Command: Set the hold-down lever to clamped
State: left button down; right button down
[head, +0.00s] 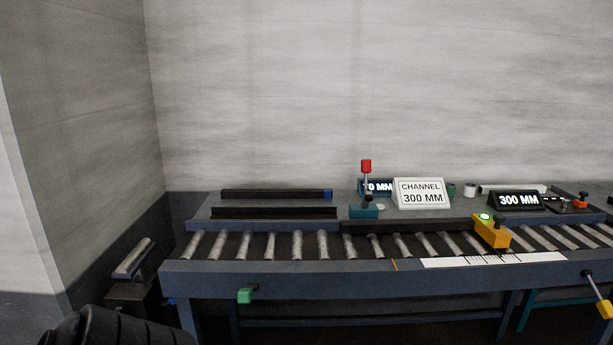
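A lever with a red knob (366,166) stands nearly upright on a small teal base (364,211) at the back middle of the roller bench. Another lever with a yellow grip (604,308) hangs slanting down to the right from the bench front at the far right. I see no label that tells which one is the hold-down lever. Neither of my grippers shows clearly. A dark ribbed shape (118,328) at the bottom left is cut off by the frame.
The blue bench (350,272) carries a row of metal rollers. A yellow block (491,232) with a lit green button sits by a white scale (490,260). A "CHANNEL 300 MM" sign (423,193) stands behind. A green knob (245,296) sticks out in front.

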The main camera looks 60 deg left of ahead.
aim_at(365, 163)
jog(key=k, duration=0.25)
jog(key=u, duration=1.4)
